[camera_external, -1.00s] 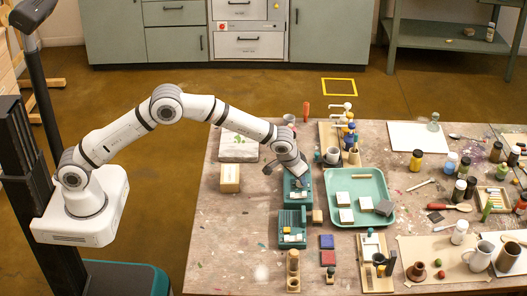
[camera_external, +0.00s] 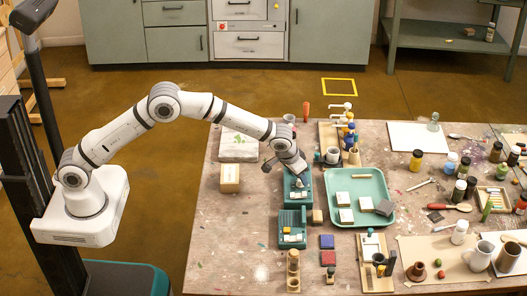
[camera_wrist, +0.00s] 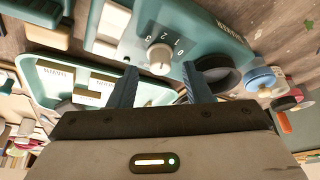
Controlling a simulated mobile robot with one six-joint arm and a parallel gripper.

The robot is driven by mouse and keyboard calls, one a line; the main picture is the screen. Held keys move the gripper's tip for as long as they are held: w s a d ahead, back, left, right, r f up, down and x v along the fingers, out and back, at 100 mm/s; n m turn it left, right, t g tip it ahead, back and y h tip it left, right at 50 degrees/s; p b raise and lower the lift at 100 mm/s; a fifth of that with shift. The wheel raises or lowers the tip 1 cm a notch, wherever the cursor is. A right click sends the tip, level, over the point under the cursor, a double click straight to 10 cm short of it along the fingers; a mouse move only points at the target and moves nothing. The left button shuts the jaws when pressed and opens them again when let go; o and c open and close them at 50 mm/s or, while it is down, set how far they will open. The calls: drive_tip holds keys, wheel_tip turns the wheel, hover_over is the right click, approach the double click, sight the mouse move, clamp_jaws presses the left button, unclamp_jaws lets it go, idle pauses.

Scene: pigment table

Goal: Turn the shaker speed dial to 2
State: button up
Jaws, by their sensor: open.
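The shaker (camera_external: 297,197) is a teal box on the table, under my gripper (camera_external: 299,180) in the external view. In the wrist view its teal casing (camera_wrist: 213,35) fills the upper part. The speed dial (camera_wrist: 160,58) is a round pale knob with the printed numbers 0 to 3 around it; I cannot tell which number it points to. My gripper (camera_wrist: 160,67) is open, with one dark blue finger on each side of the dial. Gaps show between the fingers and the dial, and I cannot tell their depth.
A second teal device (camera_external: 292,216) stands just in front of the shaker. A mint tray (camera_external: 376,178) with pale blocks lies to the right.

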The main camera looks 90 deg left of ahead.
drive_tip(key=v, duration=0.6)
drive_tip(key=shift+r, duration=0.15)
drive_tip(key=shift+s, duration=0.1)
drive_tip(key=s+d+r+m, duration=0.15)
drive_tip(key=s+r, duration=0.25)
drive_tip(key=s, duration=0.4)
drive_tip(key=s+d+r+m+h, duration=0.1)
drive_tip(key=s+d+r, duration=0.2)
drive_tip(key=s+r, duration=0.3)
drive_tip(key=s+d+r+m, duration=0.1)
drive_tip(key=s+d+r, duration=0.2)
drive_tip(key=s, duration=0.6)
drive_tip(key=s+d+f+m, duration=0.1)
drive_tip(key=s+d, duration=0.1)
drive_tip(key=s, duration=0.9)
drive_tip(key=s+d+f+m+g+h, duration=0.1)
drive_tip(key=s+d+m, duration=0.1)
drive_tip(key=s, duration=1)
drive_tip(key=shift+s+h+p, duration=0.3)
drive_tip(key=shift+p, duration=0.1)
drive_tip(key=shift+f+m, duration=0.1)
drive_tip(key=shift+m, duration=0.15)
drive_tip(key=shift+c, duration=0.4)
